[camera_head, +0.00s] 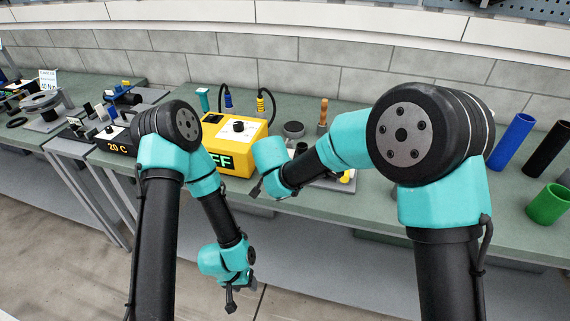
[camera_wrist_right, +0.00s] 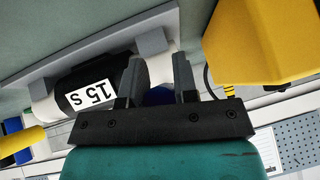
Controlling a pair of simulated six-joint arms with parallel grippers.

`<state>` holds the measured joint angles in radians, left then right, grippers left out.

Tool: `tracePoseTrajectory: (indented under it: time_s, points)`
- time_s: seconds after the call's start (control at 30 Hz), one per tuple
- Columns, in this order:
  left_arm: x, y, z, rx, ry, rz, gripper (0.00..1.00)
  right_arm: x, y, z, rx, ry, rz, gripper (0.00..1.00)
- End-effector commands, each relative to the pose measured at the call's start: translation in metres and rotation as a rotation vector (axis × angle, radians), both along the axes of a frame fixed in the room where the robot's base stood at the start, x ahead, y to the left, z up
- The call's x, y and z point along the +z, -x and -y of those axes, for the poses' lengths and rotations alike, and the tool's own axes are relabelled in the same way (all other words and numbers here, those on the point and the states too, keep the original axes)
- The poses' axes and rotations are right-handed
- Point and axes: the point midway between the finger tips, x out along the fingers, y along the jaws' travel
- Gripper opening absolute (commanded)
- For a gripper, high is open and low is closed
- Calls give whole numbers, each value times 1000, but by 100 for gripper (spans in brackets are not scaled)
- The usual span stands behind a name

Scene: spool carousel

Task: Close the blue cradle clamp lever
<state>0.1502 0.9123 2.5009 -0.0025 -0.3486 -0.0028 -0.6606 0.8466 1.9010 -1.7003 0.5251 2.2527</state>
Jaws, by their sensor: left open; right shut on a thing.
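In the right wrist view, a blue rounded part (camera_wrist_right: 158,95), apparently the clamp lever's, sits between the fingers of my right gripper (camera_wrist_right: 158,72). The gripper is shut on it, and the fingers hide most of it. Beside it, a black cylinder with white ends and a "15 S" label (camera_wrist_right: 92,93) lies along a grey cradle (camera_wrist_right: 100,47). In the head view, my right gripper (camera_head: 257,187) is at the bench's front, by the yellow box; the lever cannot be made out there. My left gripper (camera_head: 238,294) hangs open and empty in front of the bench.
A yellow box (camera_head: 232,148) with a green display stands on the green bench (camera_head: 455,200), close to my right gripper; it also shows in the right wrist view (camera_wrist_right: 265,40). Blue (camera_head: 512,142) and green (camera_head: 548,204) tubes stand at right. A "20 C" unit (camera_head: 115,147) is at left.

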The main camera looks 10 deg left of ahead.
Motion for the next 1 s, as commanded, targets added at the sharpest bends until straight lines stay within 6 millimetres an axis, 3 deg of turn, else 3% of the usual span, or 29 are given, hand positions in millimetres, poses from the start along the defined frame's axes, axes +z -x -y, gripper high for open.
tracePoseTrajectory:
  time_s: [0.53, 0.57, 0.6, 0.8, 1.0]
  points:
    - [0, 0, 0, 0, 0, 0, 53, -5, 3, -6, 9, 4, 10, 0]
    - [0, 0, 0, 0, 0, 0, 53, -5, 3, -6, 9, 4, 10, 29]
    - [0, 0, 0, 0, 0, 0, 53, -5, 3, -5, 9, 4, 10, 33]
    - [0, 0, 0, 0, 0, 0, 53, -4, 2, -6, 9, 3, 12, 52]
    - [0, 0, 0, 0, 0, 0, 53, -3, 2, -6, 9, 2, 13, 53]
